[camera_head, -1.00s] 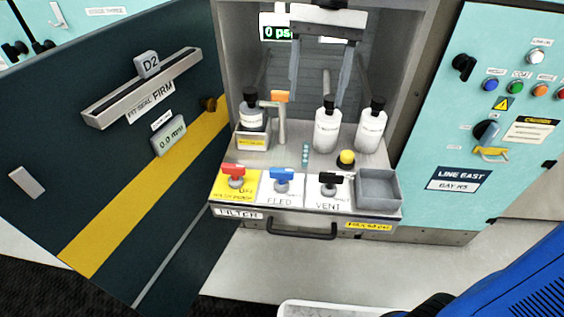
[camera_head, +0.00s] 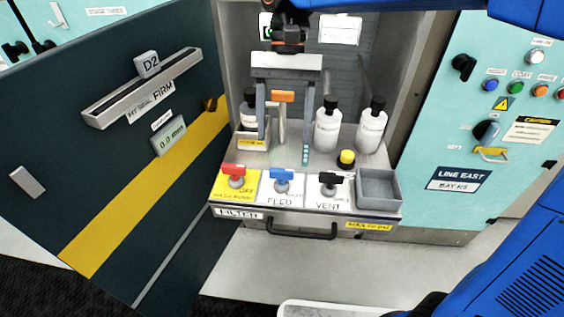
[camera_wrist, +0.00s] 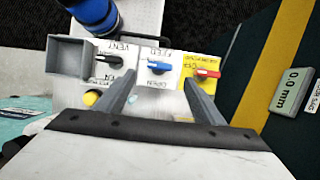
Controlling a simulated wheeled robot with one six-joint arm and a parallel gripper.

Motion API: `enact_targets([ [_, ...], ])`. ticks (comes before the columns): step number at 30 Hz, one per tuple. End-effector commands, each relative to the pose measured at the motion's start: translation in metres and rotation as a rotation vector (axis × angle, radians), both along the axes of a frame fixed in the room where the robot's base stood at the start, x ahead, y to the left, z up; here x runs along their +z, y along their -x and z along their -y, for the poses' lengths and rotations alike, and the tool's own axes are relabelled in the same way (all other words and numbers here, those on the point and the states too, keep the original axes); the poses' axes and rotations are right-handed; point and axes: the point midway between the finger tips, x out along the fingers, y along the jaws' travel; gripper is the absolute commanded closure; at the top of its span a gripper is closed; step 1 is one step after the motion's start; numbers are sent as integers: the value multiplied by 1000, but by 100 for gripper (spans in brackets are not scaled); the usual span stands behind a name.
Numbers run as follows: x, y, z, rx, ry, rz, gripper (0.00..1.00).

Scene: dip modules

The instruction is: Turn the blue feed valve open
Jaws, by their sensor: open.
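The blue feed valve (camera_head: 282,176) sits in the middle of the tray front, on a white panel marked FEED, between a red valve (camera_head: 235,172) and a black vent valve (camera_head: 330,180). My gripper (camera_head: 284,138) is open and empty, above and behind the blue valve, its two fingers spread and pointing down. In the wrist view the blue handle (camera_wrist: 158,66) lies beyond the fingertips, between them and apart from them. The word OPEN shows on its panel there. The gripper's fingers also show in the wrist view (camera_wrist: 159,87).
An orange-handled post (camera_head: 283,97) and several bottles stand behind, including a white one (camera_head: 327,128) right of my gripper. A yellow button (camera_head: 346,158) and an empty grey bin (camera_head: 378,188) are to the right. A dark open door (camera_head: 110,150) bounds the left.

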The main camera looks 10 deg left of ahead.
Motion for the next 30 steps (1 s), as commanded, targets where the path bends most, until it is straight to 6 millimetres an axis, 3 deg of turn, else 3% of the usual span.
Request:
enact_targets([
  [6,-36,15,0,0,1,-1,38],
  [13,-65,27,0,0,0,-1,38],
  [19,-77,32,0,0,-1,0,38],
  [28,-78,32,0,0,-1,0,38],
  [30,-78,32,0,0,-1,0,54],
])
